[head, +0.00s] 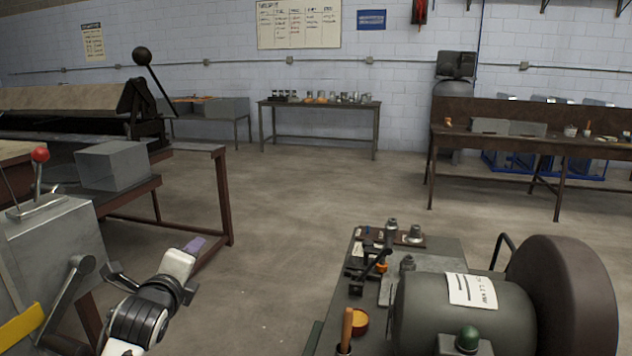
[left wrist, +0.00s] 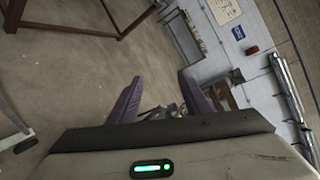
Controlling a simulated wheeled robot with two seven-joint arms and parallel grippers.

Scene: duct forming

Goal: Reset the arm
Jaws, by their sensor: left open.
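My left arm comes in at the lower left of the head view. Its gripper (head: 194,246) shows one purple finger, over the floor to the right of the grey machine. In the left wrist view my left gripper (left wrist: 158,98) has its two purple fingers apart, with nothing seen between them but the floor and distant workshop things. My right gripper does not show in either view.
A grey machine with a red-knobbed lever (head: 40,155) stands close at the left. A sheet-metal duct box (head: 112,165) sits on the bench behind it. A grinder-like machine (head: 460,310) fills the lower right. Open floor (head: 290,200) lies between.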

